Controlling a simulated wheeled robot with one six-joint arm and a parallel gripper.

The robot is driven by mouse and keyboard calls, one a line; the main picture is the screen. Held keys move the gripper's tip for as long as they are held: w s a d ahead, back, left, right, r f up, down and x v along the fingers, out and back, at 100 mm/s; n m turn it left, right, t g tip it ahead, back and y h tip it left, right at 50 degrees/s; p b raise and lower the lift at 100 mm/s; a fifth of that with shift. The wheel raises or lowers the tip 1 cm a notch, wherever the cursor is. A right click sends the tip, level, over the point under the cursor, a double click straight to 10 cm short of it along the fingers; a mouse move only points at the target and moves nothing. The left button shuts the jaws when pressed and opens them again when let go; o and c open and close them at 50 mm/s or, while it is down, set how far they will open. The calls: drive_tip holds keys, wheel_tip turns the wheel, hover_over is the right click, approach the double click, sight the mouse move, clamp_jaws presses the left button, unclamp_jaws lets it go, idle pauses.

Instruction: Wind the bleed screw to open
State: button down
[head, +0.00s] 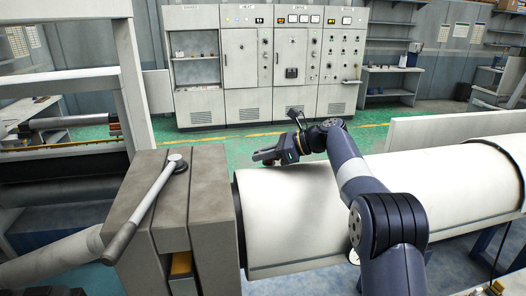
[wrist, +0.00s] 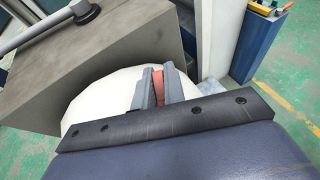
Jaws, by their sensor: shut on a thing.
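The bleed screw appears as a small red piece (wrist: 158,88) between my fingers in the wrist view. In the head view a bit of red (head: 270,163) shows beside the fingertips, at the far side of the white barrel (head: 290,205). My gripper (head: 262,156) reaches over the barrel from the right, its jaws pointing left. In the wrist view my gripper (wrist: 157,76) is shut on the red piece, one grey finger on each side. The fingers hide most of the screw, and I cannot tell how far it is wound.
A grey block (head: 195,205) with a long metal lever (head: 150,200) stands left of the barrel. Control cabinets (head: 265,70) stand along the back wall. Green floor (head: 222,147) lies open between them and the barrel.

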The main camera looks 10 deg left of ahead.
drive_tip(key=shift+s+n+g, duration=0.1)
drive_tip(key=shift+n+g, duration=0.5)
drive_tip(key=shift+g, duration=0.1)
drive_tip(key=shift+s+n+g, duration=0.1)
drive_tip(key=shift+n+g, duration=0.3)
drive_tip(key=shift+g, duration=0.1)
drive_tip(key=c, duration=1.5)
unclamp_jaws()
drive_tip(key=shift+m+t, duration=0.6)
drive_tip(key=shift+t, duration=0.2)
